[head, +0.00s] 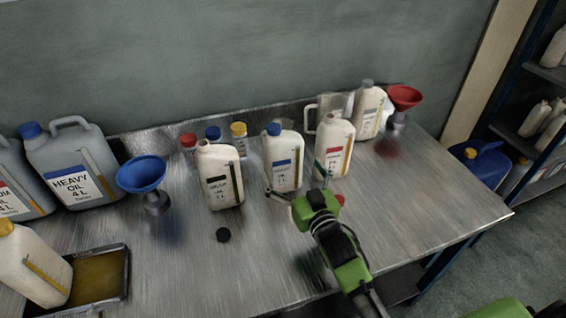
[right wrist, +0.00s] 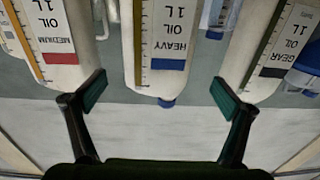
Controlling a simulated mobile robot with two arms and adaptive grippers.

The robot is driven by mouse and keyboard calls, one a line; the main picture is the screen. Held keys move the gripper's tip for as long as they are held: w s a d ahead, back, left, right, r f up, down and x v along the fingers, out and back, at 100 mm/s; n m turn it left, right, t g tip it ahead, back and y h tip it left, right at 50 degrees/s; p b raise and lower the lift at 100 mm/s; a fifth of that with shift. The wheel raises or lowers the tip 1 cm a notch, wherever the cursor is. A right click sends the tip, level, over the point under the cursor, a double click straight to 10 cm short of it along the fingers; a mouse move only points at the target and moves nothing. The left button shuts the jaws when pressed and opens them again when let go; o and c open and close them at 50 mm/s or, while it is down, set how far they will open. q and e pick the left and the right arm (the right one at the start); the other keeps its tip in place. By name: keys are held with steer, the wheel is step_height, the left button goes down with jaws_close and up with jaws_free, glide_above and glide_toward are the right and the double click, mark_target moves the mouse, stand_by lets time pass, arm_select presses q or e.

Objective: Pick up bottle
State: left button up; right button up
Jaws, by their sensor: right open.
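Three white 1 L oil bottles stand upright in a row on the metal bench. The heavy oil bottle (head: 283,165) has a blue cap and blue label. The gear oil bottle (head: 220,172) has a black label and an uncapped neck; the medium oil bottle (head: 333,143), with a red label, is also uncapped. My right gripper (head: 296,181) is open in front of the heavy oil bottle. In the right wrist view the picture is upside down, and the heavy oil bottle (right wrist: 160,50) lies centred beyond the two spread fingers. I see no contact. My left gripper is out of view.
A black cap (head: 223,235) and a red cap (head: 340,199) lie on the bench (head: 420,200). A blue funnel (head: 141,174) and large jugs (head: 72,165) stand left, above an oily tray (head: 127,275). A red funnel (head: 404,97) stands back right. The front right is clear.

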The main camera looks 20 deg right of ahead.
mark_target(288, 160)
steer(key=shift+w+a+f, duration=0.1)
steer(key=shift+w, duration=1.55)
steer(key=w+p, duration=0.1)
steer(key=w, duration=0.2)
steer(key=shift+w, duration=0.8)
steer(key=c, duration=2)
steer(key=shift+r, duration=0.2)
steer(key=shift+c, duration=0.6)
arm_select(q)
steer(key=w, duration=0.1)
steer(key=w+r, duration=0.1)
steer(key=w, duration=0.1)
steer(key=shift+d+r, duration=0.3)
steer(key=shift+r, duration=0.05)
